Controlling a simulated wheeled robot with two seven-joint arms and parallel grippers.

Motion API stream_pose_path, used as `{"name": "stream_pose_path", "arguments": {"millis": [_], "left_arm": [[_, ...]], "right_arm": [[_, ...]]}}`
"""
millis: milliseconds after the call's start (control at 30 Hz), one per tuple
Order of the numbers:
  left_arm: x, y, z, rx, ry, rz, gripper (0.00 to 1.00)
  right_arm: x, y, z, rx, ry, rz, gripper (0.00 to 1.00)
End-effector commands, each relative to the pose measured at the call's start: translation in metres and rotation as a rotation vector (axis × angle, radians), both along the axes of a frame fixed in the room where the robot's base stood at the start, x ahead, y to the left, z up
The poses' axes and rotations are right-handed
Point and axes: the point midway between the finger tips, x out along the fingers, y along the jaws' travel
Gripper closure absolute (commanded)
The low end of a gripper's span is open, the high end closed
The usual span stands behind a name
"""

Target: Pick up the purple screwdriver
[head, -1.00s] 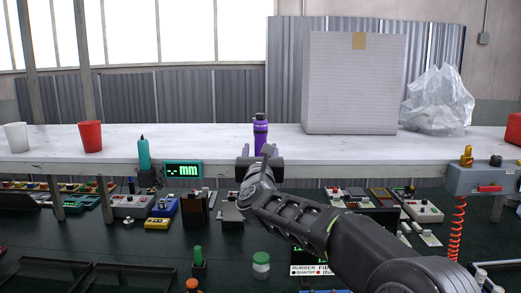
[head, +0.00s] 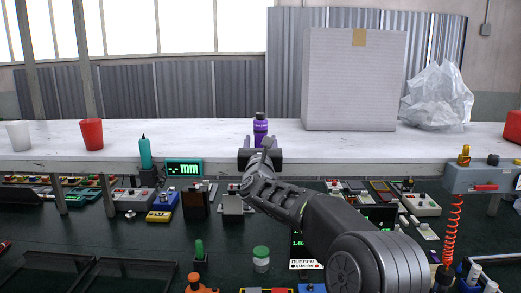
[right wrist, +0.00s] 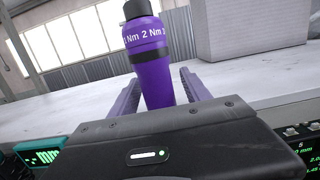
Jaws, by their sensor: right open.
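The purple screwdriver (head: 260,128) stands upright on the white shelf, with a black top and a dark band. In the right wrist view the purple screwdriver (right wrist: 158,60) shows white "Nm" lettering on its body. My right gripper (head: 261,142) reaches toward it from the front. In the right wrist view my right gripper (right wrist: 157,90) is open, with one finger on each side of the screwdriver's lower part. I cannot tell whether the fingers touch it. Its base is hidden behind the gripper body. My left gripper is not in view.
On the white shelf (head: 200,130) stand a red cup (head: 91,134), a white cup (head: 18,135), a large box (head: 354,80) and a crumpled clear bag (head: 436,98). A teal bottle (head: 145,152) and a display (head: 184,169) stand in front. Several devices crowd the dark bench (head: 130,240) below.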

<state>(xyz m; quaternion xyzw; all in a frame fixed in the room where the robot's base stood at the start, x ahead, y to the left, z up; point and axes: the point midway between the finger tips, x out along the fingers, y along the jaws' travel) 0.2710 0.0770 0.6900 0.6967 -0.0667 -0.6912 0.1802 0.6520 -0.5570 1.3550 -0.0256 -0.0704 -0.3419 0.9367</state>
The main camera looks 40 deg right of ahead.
Motion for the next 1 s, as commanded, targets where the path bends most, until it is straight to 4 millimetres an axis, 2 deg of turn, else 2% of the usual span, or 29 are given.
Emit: {"name": "stream_pose_path", "arguments": {"millis": [233,900,1000], "left_arm": [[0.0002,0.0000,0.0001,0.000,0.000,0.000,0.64],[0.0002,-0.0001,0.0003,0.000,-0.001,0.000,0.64],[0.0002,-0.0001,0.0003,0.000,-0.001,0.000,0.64]], "right_arm": [[-0.0002,0.0001,0.0002,0.000,0.000,0.000,0.44],[-0.0001,0.0002,0.0002,0.000,0.000,0.000,0.99],[-0.0001,0.0002,0.0002,0.000,0.000,0.000,1.00]]}}
